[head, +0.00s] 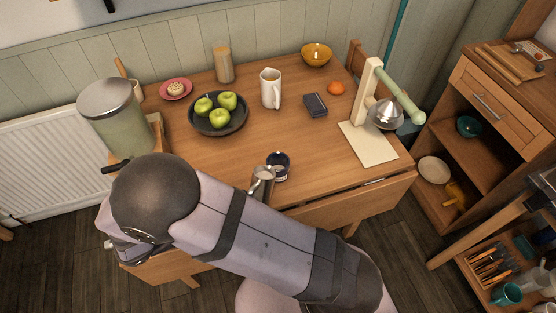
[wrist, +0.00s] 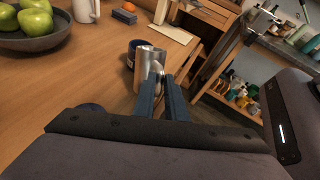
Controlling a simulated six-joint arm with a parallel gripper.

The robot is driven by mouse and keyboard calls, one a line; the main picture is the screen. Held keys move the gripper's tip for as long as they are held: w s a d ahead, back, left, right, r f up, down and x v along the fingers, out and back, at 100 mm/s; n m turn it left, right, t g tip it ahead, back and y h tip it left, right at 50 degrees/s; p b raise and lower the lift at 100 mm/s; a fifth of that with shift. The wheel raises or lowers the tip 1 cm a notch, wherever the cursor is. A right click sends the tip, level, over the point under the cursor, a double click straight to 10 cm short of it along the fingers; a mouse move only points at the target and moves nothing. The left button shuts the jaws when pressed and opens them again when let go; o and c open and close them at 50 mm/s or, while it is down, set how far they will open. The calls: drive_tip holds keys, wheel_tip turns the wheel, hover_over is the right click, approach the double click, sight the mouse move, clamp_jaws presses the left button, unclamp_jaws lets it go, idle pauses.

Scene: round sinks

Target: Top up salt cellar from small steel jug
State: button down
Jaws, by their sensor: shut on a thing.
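The small steel jug (head: 262,180) is near the front edge of the wooden table, partly hidden by my arm in the head view. In the wrist view the jug (wrist: 145,66) is just beyond my fingertips and looks roughly upright. My gripper (wrist: 163,80) is shut on the jug, at its handle side. My arm hides the gripper in the head view.
A dark bowl of green apples (head: 219,121), a white mug (head: 270,88), a dark box (head: 315,105) and an orange (head: 336,88) stand farther back. A lamp (head: 385,113) is at the right. The tabletop (head: 210,160) left of the jug is clear.

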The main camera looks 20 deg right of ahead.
drive_tip(key=w+d+r+n+g+y, duration=0.1)
drive_tip(key=w+d+r+g+y, duration=0.1)
drive_tip(key=r, duration=0.4)
drive_tip(key=shift+w+d+g+y, duration=0.3)
drive_tip(key=shift+w+d+y, duration=0.3)
drive_tip(key=shift+d+y, duration=0.2)
drive_tip(key=shift+w+d+g+y, duration=0.3)
drive_tip(key=shift+g+y, duration=0.1)
drive_tip(key=shift+y, duration=0.2)
drive_tip(key=shift+w+d+r+n, duration=0.15)
drive_tip(key=shift+w+r+n, duration=0.05)
drive_tip(key=shift+r+n, duration=0.1)
idle(0.4)
drive_tip(key=shift+s+a+f+t+h, duration=0.55)
drive_tip(key=shift+s+a+t+h, duration=0.15)
drive_tip(key=shift+h, duration=0.2)
